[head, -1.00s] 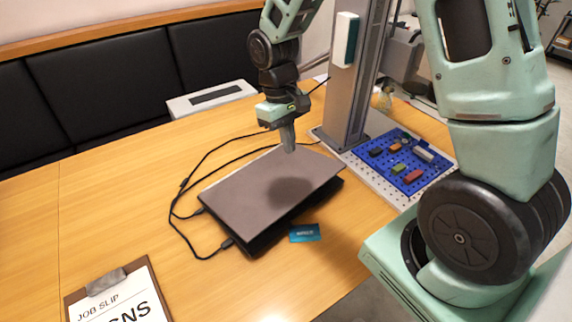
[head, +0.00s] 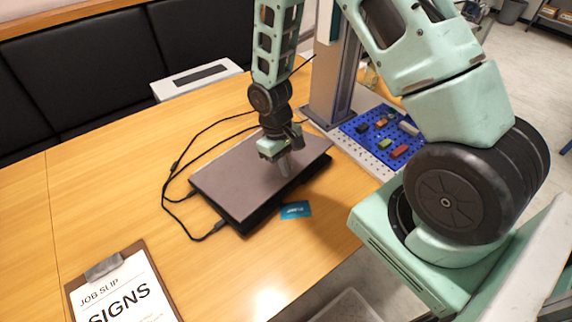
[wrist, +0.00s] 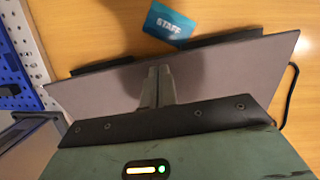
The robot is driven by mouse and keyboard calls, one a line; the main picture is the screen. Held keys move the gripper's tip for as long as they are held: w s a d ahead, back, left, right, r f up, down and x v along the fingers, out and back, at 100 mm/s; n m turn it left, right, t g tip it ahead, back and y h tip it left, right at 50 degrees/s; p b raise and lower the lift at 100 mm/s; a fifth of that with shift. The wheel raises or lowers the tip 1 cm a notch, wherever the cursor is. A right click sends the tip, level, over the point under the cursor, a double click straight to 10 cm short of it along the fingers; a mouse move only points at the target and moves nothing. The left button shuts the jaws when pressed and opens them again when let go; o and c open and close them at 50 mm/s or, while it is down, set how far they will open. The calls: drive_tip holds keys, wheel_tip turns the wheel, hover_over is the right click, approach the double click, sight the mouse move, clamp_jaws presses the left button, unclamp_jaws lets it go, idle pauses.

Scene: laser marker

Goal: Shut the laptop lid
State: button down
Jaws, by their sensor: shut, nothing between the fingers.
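The laptop (head: 232,184) lies on the wooden table, its grey lid folded down almost flat over the black base. A dark band of base shows under the lid's front edge; I cannot tell if a thin gap is left. In the wrist view the lid (wrist: 105,95) spans the picture, with black base parts showing past its far edge. My gripper (head: 284,168) points down over the right part of the lid, its fingers shut and empty. The fingertips (wrist: 157,72) are at or just above the lid; contact is unclear.
A blue staff card (head: 296,210) lies by the laptop's front edge. Black cables (head: 170,190) run along its left. A clipboard (head: 125,290) lies front left. A blue pegboard (head: 383,137) with small blocks and a grey post (head: 335,85) stand right. The left table is clear.

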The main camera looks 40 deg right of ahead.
sight(289, 178)
drive_tip(key=shift+f, duration=0.2)
drive_tip(key=b+x, duration=0.4)
drive_tip(key=x, duration=0.2)
drive_tip(key=shift+s, duration=0.1)
drive_tip(key=shift+s+f, duration=0.2)
drive_tip(key=shift+f, duration=0.1)
drive_tip(key=shift+r+p, duration=0.35)
drive_tip(key=shift+r, duration=0.1)
drive_tip(key=s+p+v, duration=0.2)
drive_tip(key=s+v, duration=0.1)
drive_tip(key=v, duration=1)
drive_tip(key=shift+w+d+r, duration=0.2)
drive_tip(key=shift+d+r, duration=0.05)
drive_tip(key=shift+r, duration=0.4)
drive_tip(key=s+a+r+n+t+y, duration=0.1)
drive_tip(key=s+a+r+n, duration=0.4)
drive_tip(key=s+a+r, duration=0.9)
drive_tip(key=s+a+t, duration=0.1)
drive_tip(key=s+a, duration=0.1)
drive_tip(key=a, duration=0.1)
drive_tip(key=shift+s+a+n+t, duration=0.2)
drive_tip(key=shift+s+n+t, duration=0.1)
drive_tip(key=shift+s+n, duration=0.1)
